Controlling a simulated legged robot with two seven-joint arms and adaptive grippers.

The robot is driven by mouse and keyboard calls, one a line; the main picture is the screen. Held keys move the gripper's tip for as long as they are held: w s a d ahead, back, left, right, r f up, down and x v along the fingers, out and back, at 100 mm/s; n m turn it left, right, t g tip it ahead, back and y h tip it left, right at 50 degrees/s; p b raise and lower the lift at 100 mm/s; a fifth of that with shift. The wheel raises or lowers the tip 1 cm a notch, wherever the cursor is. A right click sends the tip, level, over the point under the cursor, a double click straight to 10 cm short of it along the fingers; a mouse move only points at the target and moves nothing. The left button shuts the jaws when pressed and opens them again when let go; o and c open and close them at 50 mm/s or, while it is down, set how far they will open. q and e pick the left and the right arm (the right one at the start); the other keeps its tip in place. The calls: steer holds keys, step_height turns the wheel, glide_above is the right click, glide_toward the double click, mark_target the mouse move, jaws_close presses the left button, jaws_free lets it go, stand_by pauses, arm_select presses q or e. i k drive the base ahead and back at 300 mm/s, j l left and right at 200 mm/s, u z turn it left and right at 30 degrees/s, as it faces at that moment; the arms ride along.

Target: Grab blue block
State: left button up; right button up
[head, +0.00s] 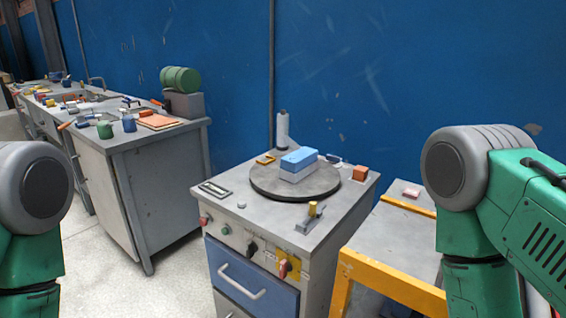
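The blue block (299,159) lies on top of a pale block on a dark round plate (262,184). The plate sits on the grey cabinet in the middle of the head view. Green and grey links of my arms show at the left and right edges, well apart from the block. Neither of my grippers is in the picture, so their state is hidden.
The grey cabinet (235,217) also carries a white cylinder (282,130), an orange-brown block (360,174) and a small lever clamp (311,217). A cluttered workbench (165,135) stands left. A yellow-framed table (385,240) stands right. Open floor lies front left.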

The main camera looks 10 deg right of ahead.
mark_target(294, 163)
steer(key=i+j, duration=0.7)
steer(key=j, duration=0.15)
steer(key=i+j, duration=0.75)
steer(key=j, duration=0.15)
steer(key=i+j+z, duration=0.3)
steer(key=j, duration=0.3)
steer(key=i+j+z, duration=0.3)
steer(key=j, duration=0.4)
steer(key=i+j+z, duration=0.15)
steer(key=j, duration=0.2)
steer(key=i, duration=0.05)
